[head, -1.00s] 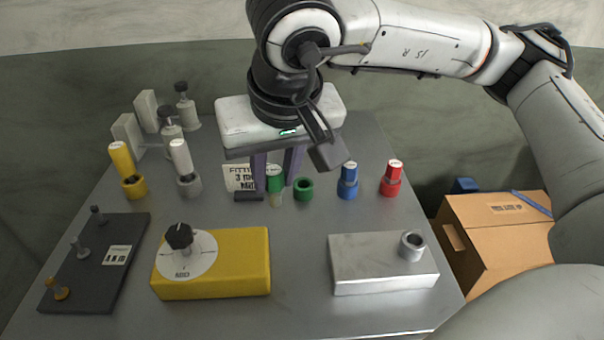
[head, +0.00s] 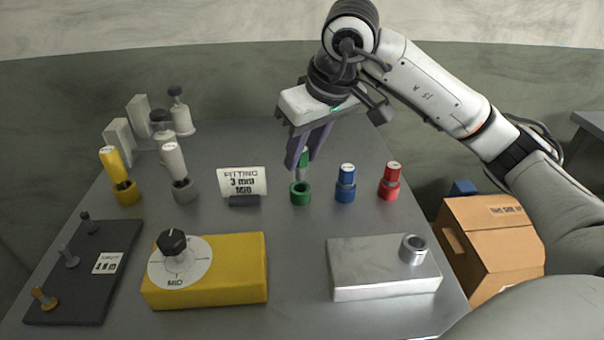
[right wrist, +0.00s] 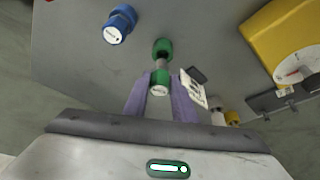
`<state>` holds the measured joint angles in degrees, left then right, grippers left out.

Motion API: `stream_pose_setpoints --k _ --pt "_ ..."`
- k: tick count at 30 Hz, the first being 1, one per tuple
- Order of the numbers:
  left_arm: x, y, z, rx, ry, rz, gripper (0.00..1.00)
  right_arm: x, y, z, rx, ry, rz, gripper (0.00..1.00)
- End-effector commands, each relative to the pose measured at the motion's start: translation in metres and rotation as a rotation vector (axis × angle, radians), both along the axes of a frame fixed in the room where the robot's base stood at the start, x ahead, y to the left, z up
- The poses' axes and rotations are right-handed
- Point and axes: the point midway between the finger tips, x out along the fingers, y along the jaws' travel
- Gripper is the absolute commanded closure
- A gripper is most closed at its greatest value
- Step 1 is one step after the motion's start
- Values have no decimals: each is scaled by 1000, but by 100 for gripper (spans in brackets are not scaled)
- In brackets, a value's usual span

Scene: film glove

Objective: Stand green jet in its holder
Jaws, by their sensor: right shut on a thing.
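The green jet (head: 303,159) has a green cap and a pale lower part. My right gripper (head: 303,163) is shut on it, with purple fingers either side of the cap. The jet is roughly upright over its holder, a green ring (head: 300,194) on the table. In the right wrist view the jet (right wrist: 160,80) points its tip toward the green holder (right wrist: 162,46). I cannot tell whether the tip is just above the ring's opening or inside it. My left gripper is not in view.
A blue jet (head: 346,177) and a red jet (head: 391,177) stand in holders to the right. A sign (head: 242,181) stands to the left. A yellow box with a dial (head: 215,280) and a silver block (head: 383,272) are in front, with clear table between.

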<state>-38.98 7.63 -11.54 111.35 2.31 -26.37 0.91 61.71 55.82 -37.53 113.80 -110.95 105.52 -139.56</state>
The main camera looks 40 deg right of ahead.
Motion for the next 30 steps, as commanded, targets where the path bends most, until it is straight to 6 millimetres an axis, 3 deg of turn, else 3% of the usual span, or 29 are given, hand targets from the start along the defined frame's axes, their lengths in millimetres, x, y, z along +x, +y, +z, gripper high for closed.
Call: stream_pose_setpoints --k 9,22,23,24,26,30 --pt "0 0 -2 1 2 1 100 -1 0 -41 0 1 0 98" --pt "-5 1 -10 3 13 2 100 0 0 -47 0 -2 0 98" --pt "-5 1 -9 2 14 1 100 0 0 -46 0 -2 0 71" --pt "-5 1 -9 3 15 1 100 0 0 -45 0 -1 0 64" --pt "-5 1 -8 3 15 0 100 0 0 -45 0 -1 0 57" --pt "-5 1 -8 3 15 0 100 0 0 -45 0 -1 0 57"
